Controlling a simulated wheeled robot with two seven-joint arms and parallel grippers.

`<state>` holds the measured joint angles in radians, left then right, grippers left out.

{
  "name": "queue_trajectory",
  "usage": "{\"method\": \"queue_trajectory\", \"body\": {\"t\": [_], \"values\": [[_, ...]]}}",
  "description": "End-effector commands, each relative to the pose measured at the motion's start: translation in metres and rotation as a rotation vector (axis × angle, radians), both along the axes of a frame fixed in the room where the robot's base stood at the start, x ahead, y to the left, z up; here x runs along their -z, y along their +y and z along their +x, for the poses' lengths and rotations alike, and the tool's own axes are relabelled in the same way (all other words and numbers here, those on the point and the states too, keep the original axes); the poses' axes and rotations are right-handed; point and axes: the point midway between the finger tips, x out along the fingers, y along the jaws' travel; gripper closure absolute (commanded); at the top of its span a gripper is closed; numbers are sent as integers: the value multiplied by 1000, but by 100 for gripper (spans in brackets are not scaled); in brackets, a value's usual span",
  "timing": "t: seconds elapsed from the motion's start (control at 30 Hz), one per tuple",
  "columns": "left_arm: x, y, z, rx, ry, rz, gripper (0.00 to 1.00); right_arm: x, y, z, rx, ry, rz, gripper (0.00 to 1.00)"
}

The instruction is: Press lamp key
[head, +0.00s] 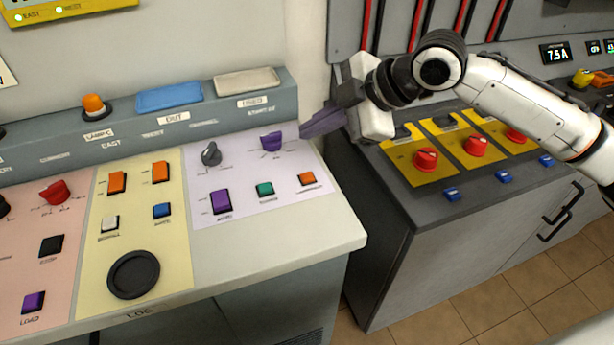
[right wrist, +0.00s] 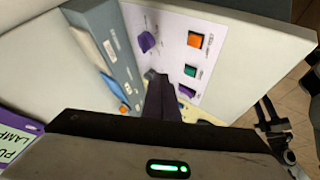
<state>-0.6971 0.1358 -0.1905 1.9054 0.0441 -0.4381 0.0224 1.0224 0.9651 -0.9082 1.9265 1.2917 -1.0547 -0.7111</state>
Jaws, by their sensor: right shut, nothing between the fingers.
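My right gripper (head: 312,126) is shut and empty. It is above the back right corner of the control desk, its dark fingers pointing left; they also show in the right wrist view (right wrist: 160,98). On the desk's lilac panel are a teal key (head: 265,189), an orange key (head: 307,179) and a purple rocker (head: 221,202). The yellow panel has a white key (head: 110,223) and a blue key (head: 162,211). The small labels are too blurred to tell which is the lamp key. The gripper appears apart from all keys. My left gripper is not in view.
A purple selector (head: 271,141) and a grey knob (head: 211,154) stand at the back of the lilac panel. An orange lamp (head: 93,104) sits on the raised ledge. A dark cabinet (head: 400,215) with red knobs stands at right. The desk's front right top is clear.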

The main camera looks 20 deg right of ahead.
Motion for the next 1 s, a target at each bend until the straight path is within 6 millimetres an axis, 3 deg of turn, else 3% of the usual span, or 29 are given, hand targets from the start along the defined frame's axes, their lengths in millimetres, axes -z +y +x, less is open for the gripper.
{"method": "queue_trajectory", "body": {"t": [0.5,0.63,1.0], "values": [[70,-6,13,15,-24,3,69,66,0,0,0,0,-1,100],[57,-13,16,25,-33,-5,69,75,0,-1,0,2,-1,100],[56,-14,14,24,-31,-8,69,82,0,0,0,0,0,100]]}}
